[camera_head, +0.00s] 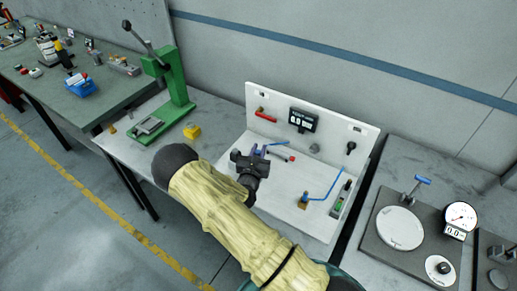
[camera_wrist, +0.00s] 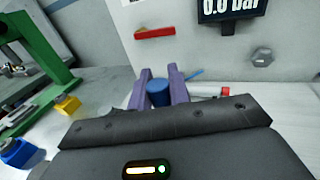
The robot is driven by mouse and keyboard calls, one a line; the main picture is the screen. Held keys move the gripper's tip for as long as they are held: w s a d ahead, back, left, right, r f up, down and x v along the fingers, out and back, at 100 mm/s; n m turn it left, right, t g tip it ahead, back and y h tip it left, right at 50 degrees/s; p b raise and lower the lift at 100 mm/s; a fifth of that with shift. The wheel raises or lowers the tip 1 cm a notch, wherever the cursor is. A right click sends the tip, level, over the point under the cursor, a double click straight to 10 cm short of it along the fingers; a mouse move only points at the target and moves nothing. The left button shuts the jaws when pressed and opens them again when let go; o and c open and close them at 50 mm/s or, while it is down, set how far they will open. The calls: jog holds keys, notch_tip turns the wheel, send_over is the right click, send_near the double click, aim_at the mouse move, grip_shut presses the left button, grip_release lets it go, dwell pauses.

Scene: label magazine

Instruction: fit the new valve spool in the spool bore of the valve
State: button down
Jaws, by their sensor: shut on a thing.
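My gripper (camera_head: 258,149) is over the white test bench, in front of its upright panel. In the wrist view its two purple-blue fingers (camera_wrist: 158,88) are shut on a blue cylindrical part (camera_wrist: 159,97). I cannot tell whether this is the new valve spool, or whether its lower end touches anything. The dark gripper body hides what lies below it. A small grey part with a red end (camera_head: 289,158) lies just right of the gripper, and its red end shows in the wrist view (camera_wrist: 224,92). No spool bore can be made out.
The white panel (camera_head: 345,128) carries a red lever (camera_head: 265,115) and a display (camera_head: 303,119) reading 0.0 bar. A brass block (camera_head: 303,202) with a blue tube stands front right. A green press (camera_head: 178,85) and yellow block (camera_head: 192,131) stand left. A gauge (camera_head: 460,217) is far right.

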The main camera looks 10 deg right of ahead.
jog(key=shift+f+b, duration=0.45)
jog(key=shift+f, duration=0.55)
jog(key=shift+p, duration=0.4)
dwell(0.8)
dwell(0.4)
jog(key=shift+f, duration=0.55)
jog(key=shift+w+f, duration=0.1)
jog(key=shift+s+a+f, duration=0.1)
jog(key=shift+s, duration=0.1)
jog(key=shift+w+f+b, duration=0.1)
jog(key=shift+f+b, duration=1.2)
jog(key=shift+f, duration=0.5)
